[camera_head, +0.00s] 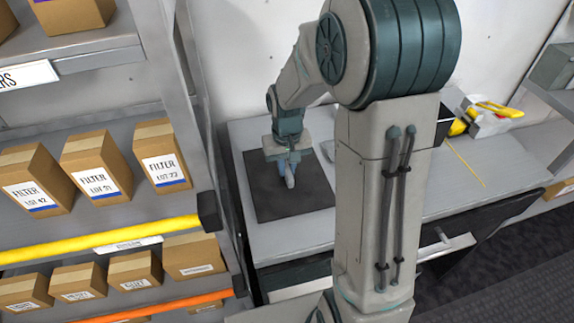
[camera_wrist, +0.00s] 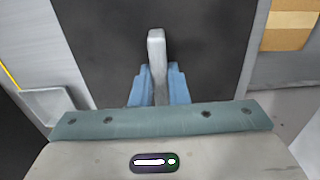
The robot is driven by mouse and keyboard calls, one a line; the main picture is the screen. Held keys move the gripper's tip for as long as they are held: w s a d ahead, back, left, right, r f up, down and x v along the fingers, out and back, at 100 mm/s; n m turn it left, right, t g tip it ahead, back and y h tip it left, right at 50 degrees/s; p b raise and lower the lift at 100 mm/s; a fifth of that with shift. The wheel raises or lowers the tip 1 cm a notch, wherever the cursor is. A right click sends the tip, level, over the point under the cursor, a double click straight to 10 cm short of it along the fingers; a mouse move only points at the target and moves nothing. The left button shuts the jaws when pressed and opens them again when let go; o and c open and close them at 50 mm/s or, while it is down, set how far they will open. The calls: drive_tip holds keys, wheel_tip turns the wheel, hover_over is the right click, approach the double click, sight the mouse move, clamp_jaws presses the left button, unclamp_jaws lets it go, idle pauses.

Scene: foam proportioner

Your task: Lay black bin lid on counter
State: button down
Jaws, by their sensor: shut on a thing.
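The black bin lid (camera_head: 262,204) is a flat dark square over the left part of the grey counter (camera_head: 290,236). It looks level, but I cannot tell whether it touches the counter or hangs just above it. My gripper (camera_head: 289,170) points down over the lid's middle, shut on its upright grey handle. In the wrist view, the blue fingers of my gripper (camera_wrist: 158,88) close on both sides of the handle (camera_wrist: 157,48), and the dark lid (camera_wrist: 105,40) fills the middle behind them. The lid's underside is hidden.
Shelves with several cardboard filter boxes (camera_head: 95,165) stand close on the left. A yellow tool (camera_head: 500,109) and a black object (camera_head: 443,124), partly hidden by my arm, sit on the counter further right. The counter's front right (camera_head: 445,195) looks clear.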

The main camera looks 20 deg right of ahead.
sight(287, 167)
drive_tip(key=c, duration=1.8)
unclamp_jaws()
drive_tip(key=shift+f, duration=0.2)
drive_tip(key=o, duration=0.4)
drive_tip(key=shift+r, duration=0.1)
wheel_tip(287, 167, up, 12)
drive_tip(key=s+t, duration=0.3)
drive_tip(key=s, duration=1.3)
drive_tip(key=shift+s+d+r, duration=0.35)
drive_tip(key=shift+s+r, duration=0.05)
drive_tip(key=shift+r, duration=0.05)
